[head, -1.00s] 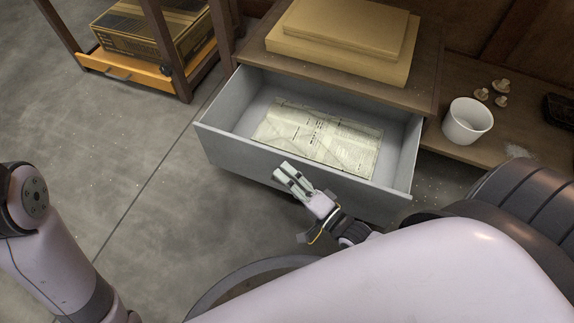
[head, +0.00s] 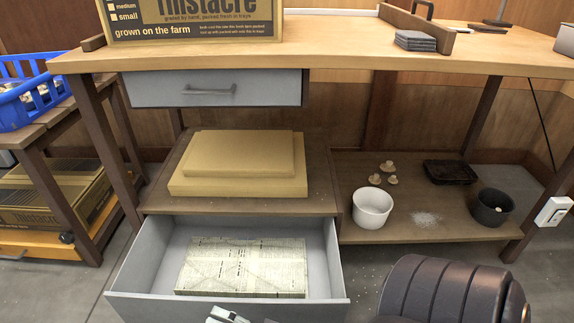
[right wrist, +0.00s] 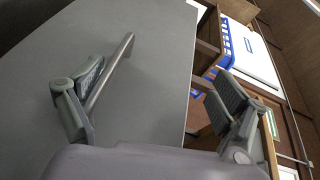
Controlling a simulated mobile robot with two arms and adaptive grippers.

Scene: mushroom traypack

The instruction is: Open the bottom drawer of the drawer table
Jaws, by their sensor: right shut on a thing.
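The bottom drawer (head: 135,265) of the drawer table (head: 330,58) is pulled out far, with a printed paper sheet lying inside. My right gripper (head: 228,316) is at the drawer's front at the bottom edge of the head view, mostly cut off. In the right wrist view, the grey drawer front (right wrist: 150,25) fills the left half. My left gripper is not in view.
Stacked tan boxes (head: 235,165) sit on the shelf above the open drawer. A white pot (head: 372,208), mushrooms, a black tray (head: 450,172) and a dark pot (head: 492,207) stand on the right shelf. A side cart with a blue basket (head: 30,95) is at left.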

